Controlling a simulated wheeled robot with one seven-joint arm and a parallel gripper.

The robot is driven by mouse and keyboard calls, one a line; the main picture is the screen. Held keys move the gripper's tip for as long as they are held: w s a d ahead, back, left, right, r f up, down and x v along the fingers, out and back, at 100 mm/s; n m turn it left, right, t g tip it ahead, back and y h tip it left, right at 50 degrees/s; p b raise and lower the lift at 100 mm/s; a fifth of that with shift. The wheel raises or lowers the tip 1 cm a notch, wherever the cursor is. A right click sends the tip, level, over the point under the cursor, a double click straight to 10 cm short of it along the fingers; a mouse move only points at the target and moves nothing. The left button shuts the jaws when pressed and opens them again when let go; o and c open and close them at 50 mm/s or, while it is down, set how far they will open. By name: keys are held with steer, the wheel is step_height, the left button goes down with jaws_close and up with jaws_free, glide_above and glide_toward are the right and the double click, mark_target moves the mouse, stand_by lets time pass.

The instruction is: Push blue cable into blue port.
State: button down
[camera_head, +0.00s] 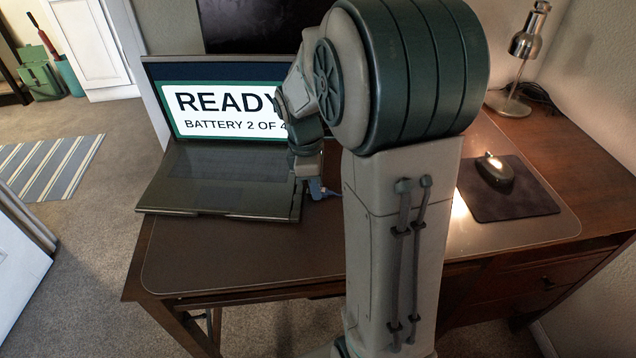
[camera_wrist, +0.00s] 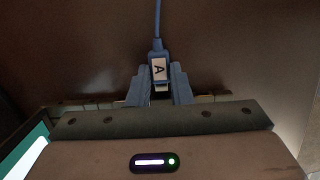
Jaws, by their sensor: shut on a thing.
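My gripper (camera_head: 313,186) is at the right edge of the open laptop (camera_head: 215,181), low over the desk and partly hidden by my arm. In the wrist view my gripper (camera_wrist: 159,70) is shut on the blue cable's plug (camera_wrist: 158,52), which has a white label marked A. The blue cable (camera_wrist: 158,18) runs from the plug towards the top of the view. A bit of blue also shows at the gripper in the head view. The blue port is not visible in either view, and I cannot tell whether the plug touches the laptop.
The laptop screen (camera_head: 192,126) reads READY and BATTERY 2 OF 4, its end hidden by my arm. A mouse (camera_head: 494,171) lies on a dark pad (camera_head: 520,203) at right, near a metal lamp (camera_head: 527,45). The blotter's front left (camera_head: 215,262) is clear.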

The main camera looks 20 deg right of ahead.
steer(key=shift+w+a, duration=0.25)
steer(key=shift+a, duration=0.25)
steer(key=shift+w+a, duration=0.25)
steer(key=shift+a, duration=0.2)
steer(key=c, duration=1.2)
jaws_free()
steer(key=shift+c, duration=0.2)
step_height(320, 180, up, 14)
steer(key=w+a+p, duration=0.1)
steer(key=a+p, duration=0.1)
steer(key=p, duration=0.1)
steer(key=shift+f, duration=0.15)
